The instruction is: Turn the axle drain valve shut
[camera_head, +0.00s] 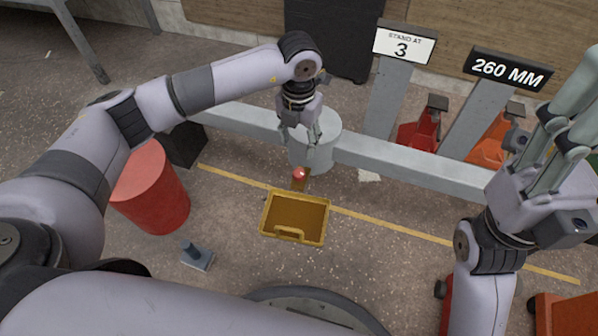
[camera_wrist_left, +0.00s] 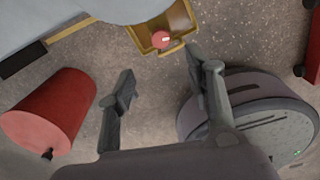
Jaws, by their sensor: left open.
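The drain valve shows as a round red knob (camera_head: 299,174) low on the front of a pale grey drum-shaped housing (camera_head: 322,152) on the axle beam. In the left wrist view the red knob (camera_wrist_left: 161,40) lies ahead of the fingers, seen over the yellow tray (camera_wrist_left: 181,22). My left gripper (camera_head: 299,136) is open and empty, pointing down above the knob and in front of the housing. In the left wrist view its fingers (camera_wrist_left: 160,80) are spread wide, apart from the knob. My right gripper (camera_head: 578,105) is raised at the right; its fingertips are partly cut off.
The yellow tray (camera_head: 268,217) lies on the floor below the knob. A red drum (camera_head: 150,190) stands left, and a small grey-blue pedestal (camera_head: 198,258) stands near it. The grey axle beam (camera_head: 420,164) runs across. Signs reading 3 (camera_head: 403,44) and 260 MM (camera_head: 508,71) stand behind.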

